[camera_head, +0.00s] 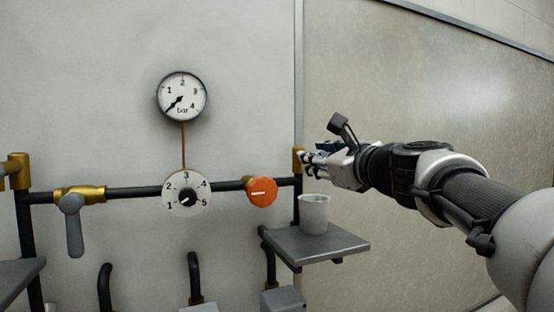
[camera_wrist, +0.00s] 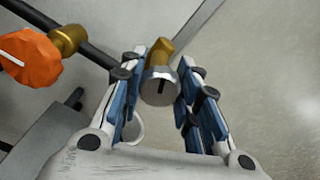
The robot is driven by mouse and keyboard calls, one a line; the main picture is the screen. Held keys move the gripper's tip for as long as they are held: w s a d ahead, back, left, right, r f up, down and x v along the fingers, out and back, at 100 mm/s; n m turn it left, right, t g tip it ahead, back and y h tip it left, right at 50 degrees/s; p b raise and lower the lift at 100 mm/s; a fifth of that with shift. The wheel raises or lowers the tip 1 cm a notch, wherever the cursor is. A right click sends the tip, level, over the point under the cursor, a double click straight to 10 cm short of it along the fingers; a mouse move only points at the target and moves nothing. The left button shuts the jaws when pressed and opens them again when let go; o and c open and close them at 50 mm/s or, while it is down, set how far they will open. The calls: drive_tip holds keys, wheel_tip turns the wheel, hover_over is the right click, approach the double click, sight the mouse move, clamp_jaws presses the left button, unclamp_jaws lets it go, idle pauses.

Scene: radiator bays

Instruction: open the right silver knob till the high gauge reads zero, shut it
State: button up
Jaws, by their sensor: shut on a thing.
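The high gauge (camera_head: 181,97) is a round white dial in bar. Its needle points to the lower left, below the 1, at about zero. The silver knob (camera_wrist: 160,88), with a dark slot in its face, sits on a brass fitting at the right end of the pipe. My gripper (camera_wrist: 167,76) is shut on the knob, with a blue-padded finger on each side. In the head view my gripper (camera_head: 312,160) reaches in from the right and hides the knob; only some brass (camera_head: 297,160) shows beside it.
A white mug (camera_head: 314,214) stands on a small grey shelf (camera_head: 345,246) just below my gripper. An orange knob (camera_head: 261,192), a numbered white dial (camera_head: 186,180) and a grey-handled brass valve (camera_head: 72,222) sit along the dark pipe to the left.

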drive_tip(key=n+b, duration=0.4)
drive_tip(key=n, duration=0.2)
drive_tip(key=shift+a+f+n+b, duration=0.1)
drive_tip(key=shift+f+n+b, duration=0.05)
drive_tip(key=shift+n+b, duration=0.2)
drive_tip(key=n+b, duration=0.3)
drive_tip(key=n, duration=0.3)
drive_tip(key=shift+n, duration=0.35)
drive_tip(key=o, duration=1)
drive_tip(key=shift+s, duration=0.1)
drive_tip(key=shift+o, duration=0.2)
drive_tip(key=v, duration=0.7)
drive_tip(key=shift+s, duration=0.25)
